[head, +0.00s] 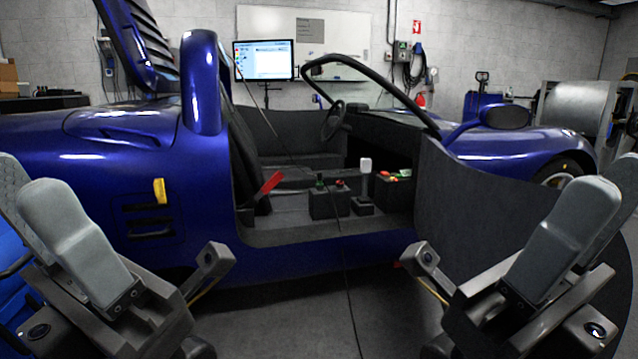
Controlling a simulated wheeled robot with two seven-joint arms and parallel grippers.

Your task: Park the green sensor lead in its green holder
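A small dark green upright piece (320,183) stands on a dark box (328,204) inside the blue car. A brighter green patch (404,174) shows beside red and orange pieces on a second dark box (394,192) to the right. I cannot tell which green piece is the sensor lead and which is the holder. My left gripper (38,200) is at the lower left, and my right gripper (592,215) is at the lower right. Both have their fingers apart, look empty and are well away from the green pieces, in front of the car.
The blue car's sill (330,230) and open dark side panel (470,210) border the cabin. A red lever (268,184), a white-topped shifter (365,168) and a steering wheel (334,120) stand inside. A thin black line crosses the opening. The floor between my arms is clear.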

